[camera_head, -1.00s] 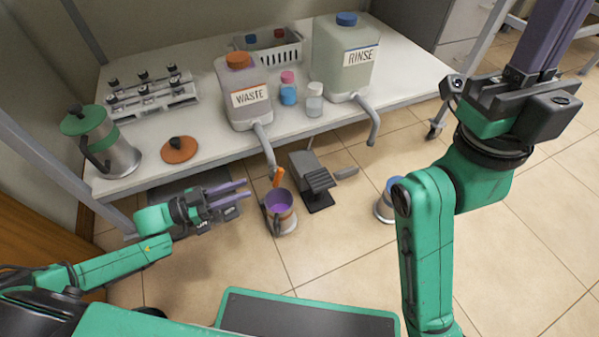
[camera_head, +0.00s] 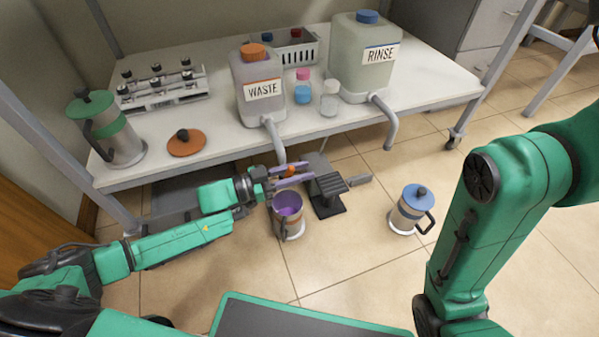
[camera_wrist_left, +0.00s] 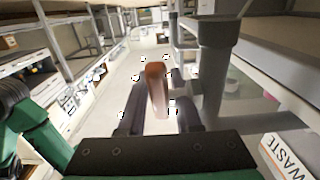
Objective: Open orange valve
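The orange valve handle (camera_head: 290,171) sits at the lower end of the grey drain pipe (camera_head: 272,142) of the WASTE canister (camera_head: 258,98). My left gripper (camera_head: 311,170) is open, with its two purple-grey fingers on either side of the handle. In the left wrist view the handle (camera_wrist_left: 156,88) stands between the spread fingers, with space visible on both sides. The grey pipe (camera_wrist_left: 213,75) is just right of it. Whether a finger touches the handle cannot be told. My right arm shows at the right, but its gripper is out of the frame.
An open pot with a purple inside (camera_head: 288,225) stands below the valve. A dark stepped block (camera_head: 326,192) is to its right. A blue-lidded pot (camera_head: 410,210) stands farther right. The RINSE canister (camera_head: 362,60) and its pipe (camera_head: 388,125) are on the table's right.

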